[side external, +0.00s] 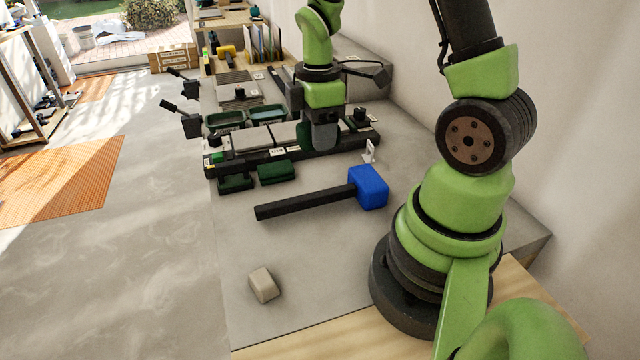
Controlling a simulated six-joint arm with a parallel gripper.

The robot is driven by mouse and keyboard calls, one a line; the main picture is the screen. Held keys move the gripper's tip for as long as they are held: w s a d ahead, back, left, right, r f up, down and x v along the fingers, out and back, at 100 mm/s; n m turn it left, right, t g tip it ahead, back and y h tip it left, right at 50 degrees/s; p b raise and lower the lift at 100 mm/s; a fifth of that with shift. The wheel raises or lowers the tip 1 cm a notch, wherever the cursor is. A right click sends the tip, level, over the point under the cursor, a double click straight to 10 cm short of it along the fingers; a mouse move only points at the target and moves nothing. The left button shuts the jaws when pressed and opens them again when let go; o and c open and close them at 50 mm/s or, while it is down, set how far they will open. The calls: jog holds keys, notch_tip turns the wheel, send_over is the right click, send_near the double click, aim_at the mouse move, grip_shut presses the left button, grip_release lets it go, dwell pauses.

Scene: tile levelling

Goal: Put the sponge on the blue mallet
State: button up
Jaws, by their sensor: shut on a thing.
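The blue mallet (369,187) lies on the grey surface, its blue head to the right and its black handle pointing left. A small pale beige block (264,284) lies apart from it, nearer the camera. It may be the sponge, but I cannot be sure. My gripper (323,142) is beyond the mallet, low at the dark tile-cutting rig, pointing down. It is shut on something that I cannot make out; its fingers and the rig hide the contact. Nothing rests on the mallet.
The dark rig (350,142) spans the slab behind the mallet. Two dark green blocks or trays (278,172) sit at its near edge. A small white upright piece (369,151) stands behind the mallet head. The grey surface (310,250) around the beige block is clear.

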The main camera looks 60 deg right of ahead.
jog(key=shift+s+a+f, duration=0.15)
jog(key=shift+s+a, duration=0.2)
send_over(321, 193)
notch_tip(321, 193, down, 4)
jog(key=shift+f, duration=2.75)
jog(key=shift+f, duration=0.1)
jog(key=o, duration=0.9)
